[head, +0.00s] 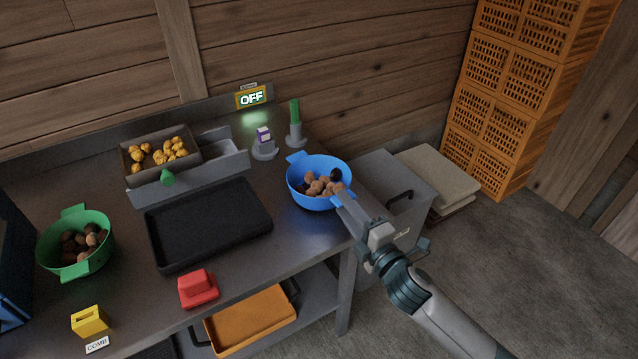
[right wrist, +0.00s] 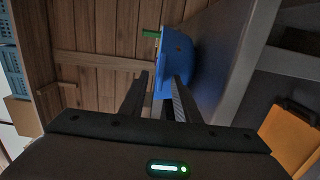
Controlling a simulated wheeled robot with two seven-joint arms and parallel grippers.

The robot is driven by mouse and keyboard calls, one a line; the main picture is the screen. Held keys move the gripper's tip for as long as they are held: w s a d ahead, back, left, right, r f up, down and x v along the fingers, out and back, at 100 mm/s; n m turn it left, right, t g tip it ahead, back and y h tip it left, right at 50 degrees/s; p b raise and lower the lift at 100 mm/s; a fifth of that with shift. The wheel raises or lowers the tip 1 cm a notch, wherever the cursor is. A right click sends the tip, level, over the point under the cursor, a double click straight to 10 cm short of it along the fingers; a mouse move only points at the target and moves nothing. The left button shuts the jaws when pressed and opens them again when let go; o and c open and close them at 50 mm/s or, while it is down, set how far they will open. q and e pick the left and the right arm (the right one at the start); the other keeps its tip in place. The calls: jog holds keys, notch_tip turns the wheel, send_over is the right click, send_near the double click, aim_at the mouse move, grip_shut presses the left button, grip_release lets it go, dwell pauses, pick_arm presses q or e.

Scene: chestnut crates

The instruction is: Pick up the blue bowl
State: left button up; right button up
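The blue bowl (head: 308,203) stands upright at the right end of the metal bench and holds several brown chestnuts and a dark one. It has a lug at the back left and another at the front right. My right gripper (head: 343,201) is at the front-right lug. In the right wrist view the bowl (right wrist: 178,58) is just ahead of the fingers (right wrist: 160,95), which stand apart with some blue showing between them. Whether either finger touches the lug I cannot tell. My left gripper is not in view.
A green bowl (head: 103,259) of chestnuts stands at the left. A black tray (head: 207,226), red block (head: 198,289), yellow block (head: 90,321) and box of yellow pieces (head: 133,171) share the bench. A grey bin (head: 372,166) stands close right of the blue bowl.

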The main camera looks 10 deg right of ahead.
jog(key=shift+x, duration=0.8)
jog(key=shift+c, duration=0.2)
grip_shut()
